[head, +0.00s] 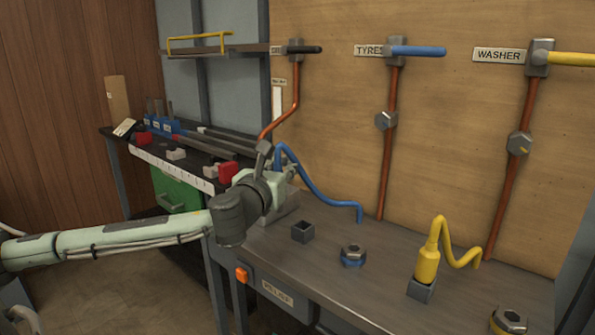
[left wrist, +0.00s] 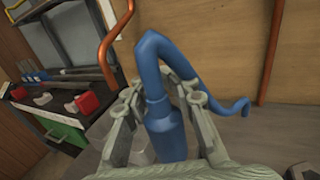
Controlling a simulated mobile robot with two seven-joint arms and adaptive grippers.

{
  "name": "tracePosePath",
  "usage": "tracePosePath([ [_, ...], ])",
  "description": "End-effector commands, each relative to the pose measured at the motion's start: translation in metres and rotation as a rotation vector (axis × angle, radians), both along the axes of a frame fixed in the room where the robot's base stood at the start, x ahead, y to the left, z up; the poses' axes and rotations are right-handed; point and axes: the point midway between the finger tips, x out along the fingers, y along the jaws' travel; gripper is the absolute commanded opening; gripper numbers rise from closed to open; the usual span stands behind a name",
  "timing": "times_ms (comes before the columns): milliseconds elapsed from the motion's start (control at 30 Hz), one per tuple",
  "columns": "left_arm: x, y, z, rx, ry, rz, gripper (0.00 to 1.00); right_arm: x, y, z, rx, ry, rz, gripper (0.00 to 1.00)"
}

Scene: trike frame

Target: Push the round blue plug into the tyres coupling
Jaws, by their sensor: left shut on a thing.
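My left gripper (head: 287,172) is above the left part of the bench. In the left wrist view its fingers (left wrist: 165,98) are closed around the round blue plug (left wrist: 166,135), with the blue hose bending over from its top. In the head view the plug is mostly hidden by my wrist, and the blue hose (head: 322,194) trails right to the bench. A grey fitting, which looks like the tyres coupling (head: 386,120), sits on the red pipe under the TYRES sign (head: 369,50), right of and apart from my gripper. My right gripper is not in view.
A yellow plug (head: 427,262) stands in another holder. The washer pipe carries a similar fitting (head: 519,144).

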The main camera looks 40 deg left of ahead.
Motion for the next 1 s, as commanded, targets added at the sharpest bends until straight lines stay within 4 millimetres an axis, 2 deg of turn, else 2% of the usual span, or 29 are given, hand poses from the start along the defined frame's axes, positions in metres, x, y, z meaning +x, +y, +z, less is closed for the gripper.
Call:
tracePosePath([
  [233,-0.01,0.011,0.006,0.005,0.003,0.005,0.0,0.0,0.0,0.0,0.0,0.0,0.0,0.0],
  [767,-0.017,0.005,0.02,0.007,-0.003,-0.028,0.0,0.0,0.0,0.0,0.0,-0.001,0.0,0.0],
  [1000,-0.027,0.017,0.026,0.008,-0.003,-0.016,0.0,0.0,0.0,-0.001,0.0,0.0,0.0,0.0],
])
